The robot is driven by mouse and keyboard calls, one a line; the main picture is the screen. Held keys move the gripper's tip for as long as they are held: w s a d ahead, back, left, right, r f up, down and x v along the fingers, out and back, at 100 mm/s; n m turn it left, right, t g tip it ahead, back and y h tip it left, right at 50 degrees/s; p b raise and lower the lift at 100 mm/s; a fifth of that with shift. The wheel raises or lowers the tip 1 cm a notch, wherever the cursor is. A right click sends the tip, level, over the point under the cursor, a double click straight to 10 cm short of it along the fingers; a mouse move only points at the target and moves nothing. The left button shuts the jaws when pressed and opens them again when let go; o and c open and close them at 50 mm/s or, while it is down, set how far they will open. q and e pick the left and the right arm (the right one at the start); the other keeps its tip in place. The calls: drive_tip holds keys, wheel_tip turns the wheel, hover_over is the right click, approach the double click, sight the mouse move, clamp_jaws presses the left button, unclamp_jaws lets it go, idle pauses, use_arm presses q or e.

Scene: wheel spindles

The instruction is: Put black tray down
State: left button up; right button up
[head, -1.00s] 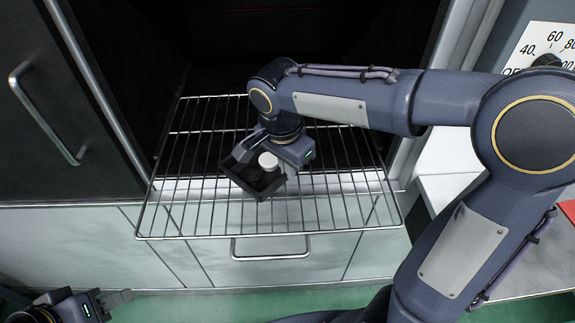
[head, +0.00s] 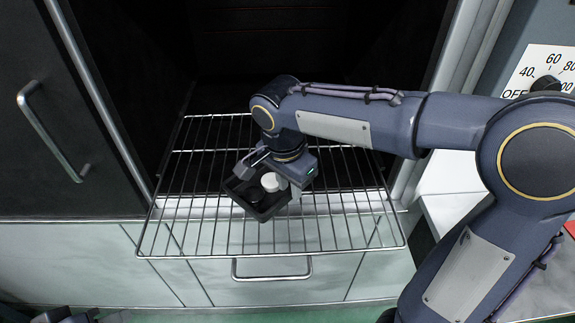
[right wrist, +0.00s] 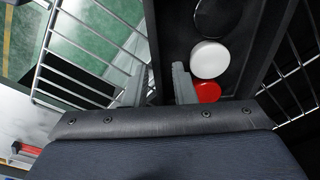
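The black tray (head: 241,199) is small and open-topped, and sits over the front middle of the wire rack. A white round piece (head: 270,182) lies in it. The right wrist view shows a dark round piece (right wrist: 216,14), the white piece (right wrist: 209,60) and a red one (right wrist: 207,91) inside the tray. My right gripper (right wrist: 160,85) has its fingers on either side of the tray's wall. I cannot tell whether the tray touches the rack. My left gripper (head: 100,317) barely shows at the bottom left edge.
The wire rack (head: 340,249) sticks out of a dark open oven chamber, with free bars around the tray. A drawer handle (head: 272,277) is below it. A dark door with a handle (head: 50,130) is at left, and a dial (head: 546,84) at right.

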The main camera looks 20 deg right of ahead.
use_arm(q)
drive_tip(key=shift+r+p, duration=0.3)
use_arm(e)
wheel_tip(320, 180, up, 11)
drive_tip(key=a, duration=0.1)
drive_tip(key=shift+s, duration=0.35)
use_arm(q)
drive_tip(key=shift+s, duration=0.15)
use_arm(e)
drive_tip(key=shift+s+a, duration=0.1)
